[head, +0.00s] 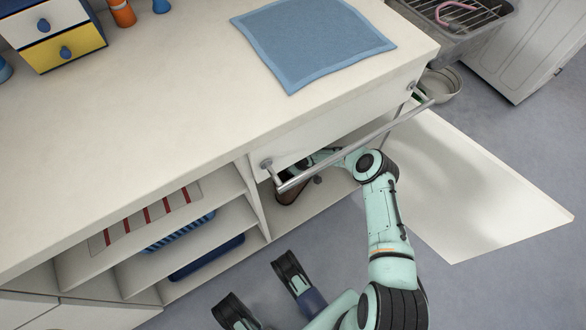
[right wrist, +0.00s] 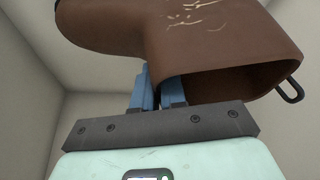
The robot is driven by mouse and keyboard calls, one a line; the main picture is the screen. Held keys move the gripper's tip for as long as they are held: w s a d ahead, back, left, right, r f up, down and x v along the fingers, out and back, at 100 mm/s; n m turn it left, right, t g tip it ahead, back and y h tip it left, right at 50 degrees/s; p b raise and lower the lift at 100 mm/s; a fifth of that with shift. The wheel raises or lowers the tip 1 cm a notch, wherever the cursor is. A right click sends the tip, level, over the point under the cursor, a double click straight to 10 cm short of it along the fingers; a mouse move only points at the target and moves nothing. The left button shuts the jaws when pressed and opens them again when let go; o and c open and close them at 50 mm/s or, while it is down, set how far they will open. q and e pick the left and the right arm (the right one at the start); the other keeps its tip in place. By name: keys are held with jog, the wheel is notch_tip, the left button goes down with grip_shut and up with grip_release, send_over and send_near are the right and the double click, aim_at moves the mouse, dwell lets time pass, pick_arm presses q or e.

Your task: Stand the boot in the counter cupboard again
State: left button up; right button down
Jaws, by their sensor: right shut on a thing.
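The brown boot (right wrist: 215,50) fills the upper part of the right wrist view, its foot at the left, its dark open top at the lower right, and a small loop at the right. My right gripper (right wrist: 158,85) is shut on the boot near the edge of its opening. In the head view my right arm reaches into the open counter cupboard (head: 335,190), and part of the boot (head: 289,193) shows below the drawer; the drawer front and bar hide the rest. I cannot tell whether the boot touches the cupboard floor. My left gripper (head: 258,284) is open and empty in front of the shelves.
The cupboard door (head: 485,195) stands open at the right. A drawer bar (head: 355,148) crosses above my right arm. A blue cloth (head: 312,40) and small drawers (head: 52,33) are on the counter.

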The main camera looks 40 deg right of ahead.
jog(key=shift+f, duration=0.35)
jog(key=c, duration=1.1)
grip_release()
jog(key=shift+f, duration=0.1)
